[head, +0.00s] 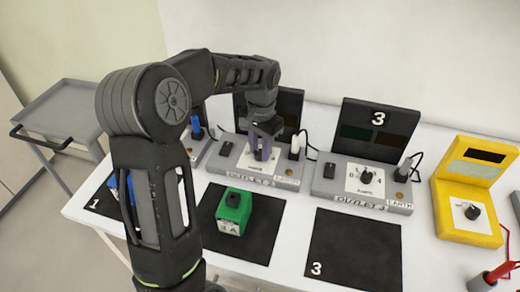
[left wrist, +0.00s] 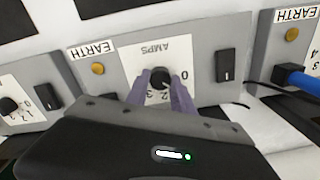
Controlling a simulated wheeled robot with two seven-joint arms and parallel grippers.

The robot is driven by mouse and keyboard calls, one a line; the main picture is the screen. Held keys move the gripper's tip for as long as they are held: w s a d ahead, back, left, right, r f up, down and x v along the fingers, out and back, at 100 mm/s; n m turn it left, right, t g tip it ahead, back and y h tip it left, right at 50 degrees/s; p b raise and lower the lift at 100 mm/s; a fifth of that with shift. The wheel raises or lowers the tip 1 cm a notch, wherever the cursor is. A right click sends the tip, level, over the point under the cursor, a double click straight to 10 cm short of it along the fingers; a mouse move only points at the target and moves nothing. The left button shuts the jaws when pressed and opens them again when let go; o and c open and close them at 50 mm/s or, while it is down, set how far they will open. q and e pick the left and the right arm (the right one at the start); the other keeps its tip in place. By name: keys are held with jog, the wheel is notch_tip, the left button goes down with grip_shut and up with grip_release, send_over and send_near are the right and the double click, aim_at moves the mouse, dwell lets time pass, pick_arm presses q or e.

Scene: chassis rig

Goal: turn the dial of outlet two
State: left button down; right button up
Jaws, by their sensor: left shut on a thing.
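The outlet two unit (head: 257,178) is a grey box with a dark upright back panel, and its label reads OUTLET 2. My left gripper (head: 262,150) is over its white dial plate, and in the left wrist view my left gripper (left wrist: 161,88) has its purple fingers closed on the black dial (left wrist: 160,77). The white plate (left wrist: 150,60) around it reads AMPS, upside down, with a 0 at the right. In the head view the dial is hidden by the fingers. My right gripper is not in view.
A green block (head: 233,211) sits on the black mat before outlet two. The outlet 3 unit (head: 362,190) stands to the right, with an empty mat marked 3 (head: 355,250) before it. A yellow device (head: 466,200) is further right. A grey cart (head: 60,115) stands left.

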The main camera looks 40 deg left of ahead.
aim_at(260, 152)
pick_arm(q)
jog(key=n, duration=0.6)
dwell(0.4)
jog(key=c, duration=1.1)
grip_release()
jog(key=shift+r, duration=0.1)
notch_tip(260, 152, up, 8)
jog(key=shift+f+b, duration=0.15)
jog(key=shift+b, duration=0.15)
jog(key=shift+f, duration=0.1)
